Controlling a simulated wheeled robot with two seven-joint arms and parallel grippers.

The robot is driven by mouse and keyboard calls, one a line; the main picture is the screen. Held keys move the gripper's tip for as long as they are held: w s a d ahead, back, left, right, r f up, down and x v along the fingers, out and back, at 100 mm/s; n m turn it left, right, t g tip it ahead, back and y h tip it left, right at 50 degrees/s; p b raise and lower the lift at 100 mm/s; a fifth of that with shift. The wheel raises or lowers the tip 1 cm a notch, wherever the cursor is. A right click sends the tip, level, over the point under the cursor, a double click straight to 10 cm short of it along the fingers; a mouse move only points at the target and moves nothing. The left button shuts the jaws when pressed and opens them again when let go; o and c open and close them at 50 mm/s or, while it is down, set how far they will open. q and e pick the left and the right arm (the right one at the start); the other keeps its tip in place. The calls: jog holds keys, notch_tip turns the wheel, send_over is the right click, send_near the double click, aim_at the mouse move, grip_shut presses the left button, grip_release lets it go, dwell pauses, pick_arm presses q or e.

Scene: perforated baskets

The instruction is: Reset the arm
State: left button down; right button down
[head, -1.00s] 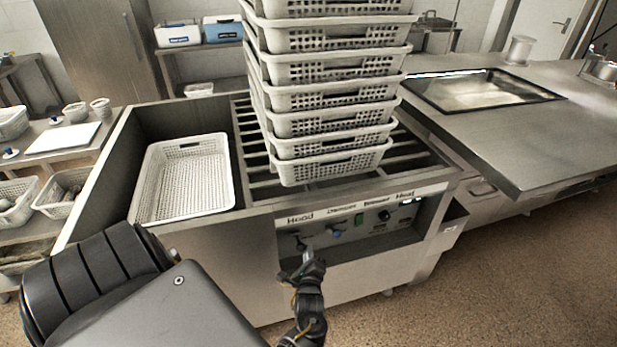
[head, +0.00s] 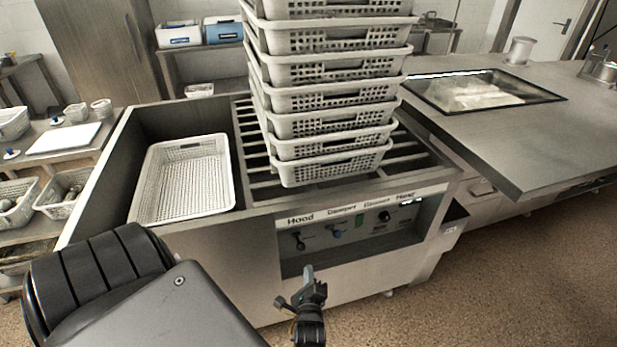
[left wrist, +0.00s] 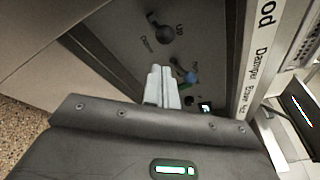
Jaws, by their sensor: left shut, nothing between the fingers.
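My left gripper (head: 308,275) is in front of the stainless unit's control panel (head: 350,238), below the black knob under the "Hood" label and apart from the panel in the head view. Its fingers are together with nothing between them. In the left wrist view the closed grey fingertips (left wrist: 161,84) point toward the panel, between the black knob (left wrist: 165,33) and the blue knob (left wrist: 190,77). In the head view the black knob (head: 299,240) and the blue knob (head: 338,231) are both visible. My right gripper is not in view.
A tall stack of white perforated baskets (head: 330,97) stands on the slatted rack above the panel. One empty basket (head: 185,180) sits in the left bay. A steel counter (head: 560,130) is at the right. Open floor (head: 520,270) lies at the lower right.

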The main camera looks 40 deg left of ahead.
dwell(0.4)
pick_arm(q)
jog(key=s+d+f+n+g+h, duration=0.1)
jog(key=d+f+n+h, duration=0.25)
jog(key=f, duration=0.35)
jog(key=s+d+f+n+h, duration=0.1)
jog(key=d+f+n+h, duration=0.3)
jog(key=f, duration=0.3)
jog(key=s+d+f+n+g+h, duration=0.25)
jog(key=s+d+f+n, duration=0.2)
jog(key=s+f, duration=0.5)
jog(key=s+a+f+g, duration=0.1)
jog(key=s+f+g, duration=0.1)
jog(key=s, duration=0.6)
jog(key=s+a+f+n+g+h, duration=0.1)
jog(key=s+a+f+g, duration=0.1)
jog(key=s+f, duration=0.3)
jog(key=s+a+f+g, duration=0.2)
jog(key=s+f+g, duration=0.1)
jog(key=s, duration=0.8)
jog(key=shift+f+n+h, duration=0.3)
jog(key=shift+f+n, duration=0.1)
jog(key=shift+f, duration=0.15)
jog(key=shift+w, duration=0.1)
dwell(2.2)
